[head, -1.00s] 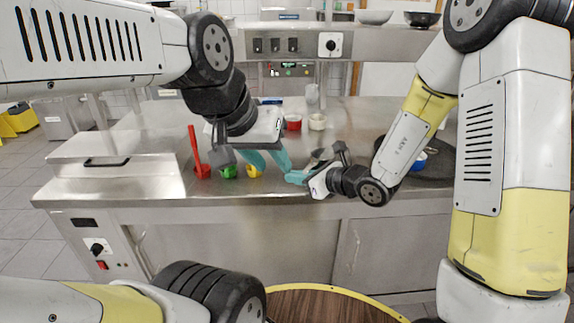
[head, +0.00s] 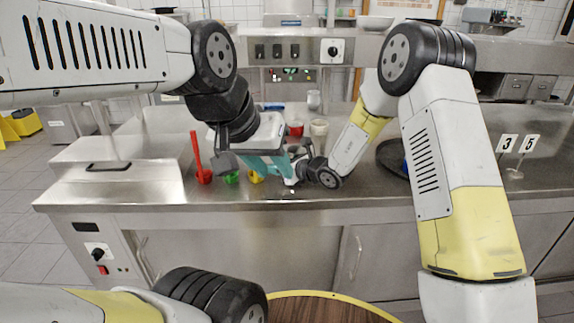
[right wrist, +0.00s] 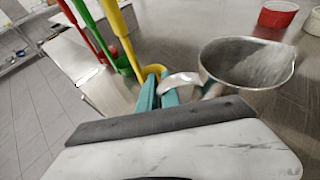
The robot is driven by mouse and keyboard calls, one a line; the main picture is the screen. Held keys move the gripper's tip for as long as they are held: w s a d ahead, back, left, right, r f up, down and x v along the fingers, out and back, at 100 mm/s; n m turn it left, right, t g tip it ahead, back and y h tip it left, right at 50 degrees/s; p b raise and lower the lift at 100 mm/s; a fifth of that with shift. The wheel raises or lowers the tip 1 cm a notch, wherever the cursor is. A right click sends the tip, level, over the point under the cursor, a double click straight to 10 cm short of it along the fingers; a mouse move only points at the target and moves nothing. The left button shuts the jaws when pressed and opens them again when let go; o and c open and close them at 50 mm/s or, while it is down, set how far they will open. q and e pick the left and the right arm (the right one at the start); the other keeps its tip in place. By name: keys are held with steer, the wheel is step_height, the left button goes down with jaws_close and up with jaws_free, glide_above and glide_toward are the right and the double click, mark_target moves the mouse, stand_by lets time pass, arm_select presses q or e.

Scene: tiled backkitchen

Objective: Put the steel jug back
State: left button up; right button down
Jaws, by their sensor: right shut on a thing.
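The steel jug (right wrist: 247,65) is open-topped and leans in the right wrist view, its mouth facing up toward the camera. My right gripper (right wrist: 160,90) has its teal fingers shut on the jug's curved handle (right wrist: 183,80). In the head view the jug is mostly hidden among my two grippers, near the counter's front edge. My left gripper (head: 268,170) hangs over the counter close to the right one, its teal fingers pointing down. The fingers overlap other things there, so their opening is unclear.
Red, green and yellow long-handled tools stand in holders at left; the red one (head: 196,160) is tallest. Behind the grippers are a red bowl (head: 296,128), a pale cup (head: 319,128) and a clear container (head: 313,100). A dark round tray (head: 386,156) and number signs (head: 530,143) are right.

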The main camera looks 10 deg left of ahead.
steer(key=shift+f, duration=0.45)
steer(key=shift+f, duration=0.15)
steer(key=c, duration=1.6)
jaws_free()
steer(key=shift+o, duration=0.2)
